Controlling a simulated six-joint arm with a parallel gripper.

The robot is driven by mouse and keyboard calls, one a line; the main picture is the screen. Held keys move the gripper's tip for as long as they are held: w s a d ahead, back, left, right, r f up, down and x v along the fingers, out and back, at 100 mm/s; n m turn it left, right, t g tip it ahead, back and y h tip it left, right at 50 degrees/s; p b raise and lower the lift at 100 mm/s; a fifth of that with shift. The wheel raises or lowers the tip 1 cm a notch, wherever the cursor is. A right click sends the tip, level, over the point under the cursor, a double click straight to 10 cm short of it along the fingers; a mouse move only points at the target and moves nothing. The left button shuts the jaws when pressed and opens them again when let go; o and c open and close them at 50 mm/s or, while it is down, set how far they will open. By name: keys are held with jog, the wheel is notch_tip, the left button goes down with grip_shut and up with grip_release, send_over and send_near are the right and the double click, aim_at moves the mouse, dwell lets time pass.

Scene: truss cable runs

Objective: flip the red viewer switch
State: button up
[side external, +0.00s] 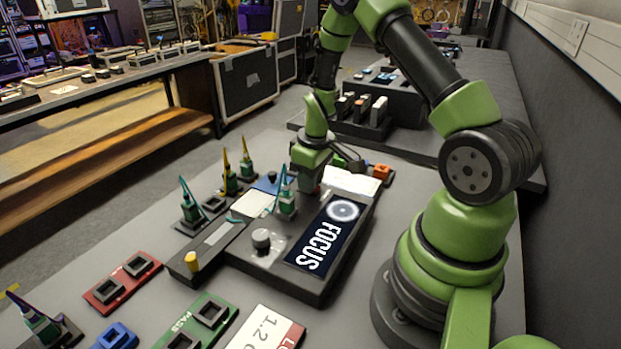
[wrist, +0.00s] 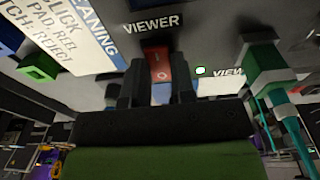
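In the wrist view, the red viewer switch (wrist: 158,62) sits just under the "VIEWER" label (wrist: 152,24). It shows between and just beyond the two dark fingers of my gripper (wrist: 160,78). The fingers stand apart with a narrow gap, and I see nothing held in it. Whether a finger touches the switch cannot be told. In the side external view, the green end of my arm (side external: 311,158) is low behind the box with the lit "FOCUS" screen (side external: 318,245). The switch and fingertips cannot be made out clearly there.
Green connectors with teal cables (side external: 286,200) stand close to the left of my arm's end; one shows in the wrist view (wrist: 268,75). A grey knob (side external: 261,240) is in front. An orange block (side external: 381,172) is behind to the right. Red (side external: 122,282) and green (side external: 197,322) socket plates lie nearer.

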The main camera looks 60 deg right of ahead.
jog(key=o, duration=0.4)
jog(key=shift+r, duration=0.15)
notch_tip(320, 180, up, 10)
jog(key=s, duration=0.1)
dwell(0.3)
